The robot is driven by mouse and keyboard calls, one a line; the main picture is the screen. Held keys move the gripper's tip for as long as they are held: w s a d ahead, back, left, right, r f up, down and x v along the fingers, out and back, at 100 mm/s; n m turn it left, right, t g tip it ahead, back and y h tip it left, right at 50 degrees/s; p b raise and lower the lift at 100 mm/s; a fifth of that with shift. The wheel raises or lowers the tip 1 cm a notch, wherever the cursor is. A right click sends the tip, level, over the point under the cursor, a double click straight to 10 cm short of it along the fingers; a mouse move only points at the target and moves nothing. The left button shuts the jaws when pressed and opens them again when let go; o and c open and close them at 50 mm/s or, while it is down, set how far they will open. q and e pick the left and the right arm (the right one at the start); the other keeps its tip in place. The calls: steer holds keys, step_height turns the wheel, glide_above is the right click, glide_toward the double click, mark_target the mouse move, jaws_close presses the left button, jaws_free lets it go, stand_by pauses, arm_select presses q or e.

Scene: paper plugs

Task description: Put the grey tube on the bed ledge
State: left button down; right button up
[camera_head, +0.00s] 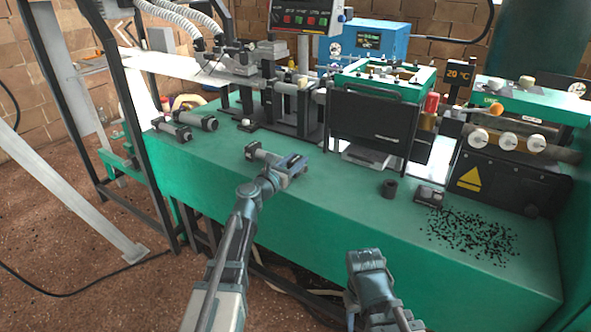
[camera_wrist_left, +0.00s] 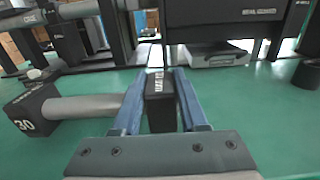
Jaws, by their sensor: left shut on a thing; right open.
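A grey tube (camera_wrist_left: 85,107) with dark square end blocks lies level on or just above the green machine bed (camera_head: 335,215); I cannot tell whether it touches. One end block, marked 30 (camera_wrist_left: 30,112), points left. My left gripper (camera_head: 292,163) is at the tube's right end. In the left wrist view its blue fingers (camera_wrist_left: 160,100) are closed around the dark block at that end. The tube also shows in the head view (camera_head: 267,157). My right gripper (camera_head: 366,258) is open and empty, in front of the bed. I cannot tell which part is the ledge.
Two more dark-ended cylinders (camera_head: 197,120) lie at the bed's left end. Behind are black stands (camera_head: 290,105) and a black panel (camera_head: 368,122). A small dark cup (camera_head: 389,188) and black granules (camera_head: 470,235) are to the right. The bed's front middle is clear.

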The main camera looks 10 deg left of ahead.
arm_select(q)
steer(key=shift+f, duration=0.75)
steer(key=shift+r, duration=0.1)
arm_select(e)
steer(key=shift+f, duration=0.65)
arm_select(q)
steer(key=shift+c, duration=2.2)
jaws_free()
steer(key=shift+s, duration=0.1)
steer(key=v, duration=1.2)
